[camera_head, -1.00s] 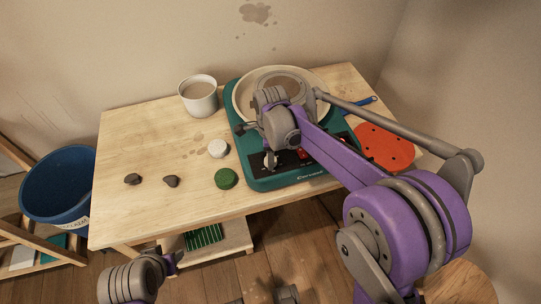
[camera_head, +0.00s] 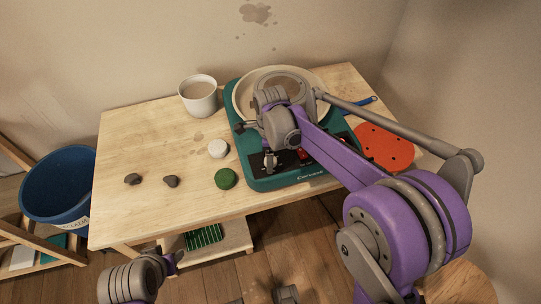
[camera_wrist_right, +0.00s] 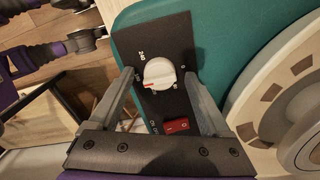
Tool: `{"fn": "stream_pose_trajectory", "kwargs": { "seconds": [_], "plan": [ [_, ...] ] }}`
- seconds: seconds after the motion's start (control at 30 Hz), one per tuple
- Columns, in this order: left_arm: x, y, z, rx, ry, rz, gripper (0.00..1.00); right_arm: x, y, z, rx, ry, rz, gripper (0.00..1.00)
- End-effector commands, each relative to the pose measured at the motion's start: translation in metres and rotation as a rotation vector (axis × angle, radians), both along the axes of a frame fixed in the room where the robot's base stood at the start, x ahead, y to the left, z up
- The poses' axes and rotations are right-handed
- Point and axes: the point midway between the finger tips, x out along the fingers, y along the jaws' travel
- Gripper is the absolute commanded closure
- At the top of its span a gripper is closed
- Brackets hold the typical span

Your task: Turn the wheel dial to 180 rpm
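The white wheel dial (camera_wrist_right: 160,73) sits on the black control panel (camera_wrist_right: 150,42) of the teal pottery wheel (camera_head: 262,182). Its red pointer mark faces the lower left in the right wrist view, near a partly covered label. A "240" label shows above it. My right gripper (camera_wrist_right: 158,76) is open, with one finger on each side of the dial and visible gaps to it. In the head view my right gripper (camera_head: 271,161) is over the panel and the dial is hard to make out. My left gripper (camera_head: 174,262) is low in front of the table, its fingers unclear.
A red switch (camera_wrist_right: 177,125) is on the panel close to the right finger. On the table (camera_head: 130,215) are a white cup (camera_head: 198,95), a green disc (camera_head: 226,179), a white lump (camera_head: 218,148), dark stones (camera_head: 171,181) and an orange disc (camera_head: 384,147).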

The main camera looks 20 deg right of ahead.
Motion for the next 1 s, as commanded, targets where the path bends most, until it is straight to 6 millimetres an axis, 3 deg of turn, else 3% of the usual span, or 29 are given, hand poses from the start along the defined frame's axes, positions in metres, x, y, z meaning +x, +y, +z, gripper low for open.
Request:
{"fn": "stream_pose_trajectory", "kwargs": {
  "seconds": [0.27, 0.7, 1.0],
  "plan": [
    [0.000, 0.000, 0.001, 0.000, 0.000, 0.000, 0.50, 0.000, 0.000, 0.006, 0.000, 0.000, 0.000, 0.19],
    [0.001, 0.000, 0.009, 0.000, -0.003, 0.000, 0.50, 0.000, 0.000, 0.087, 0.000, 0.000, 0.000, 0.19],
    [0.002, 0.000, 0.011, 0.000, -0.004, 0.000, 0.50, 0.000, 0.000, 0.108, 0.000, 0.000, 0.000, 0.19]
  ]
}}
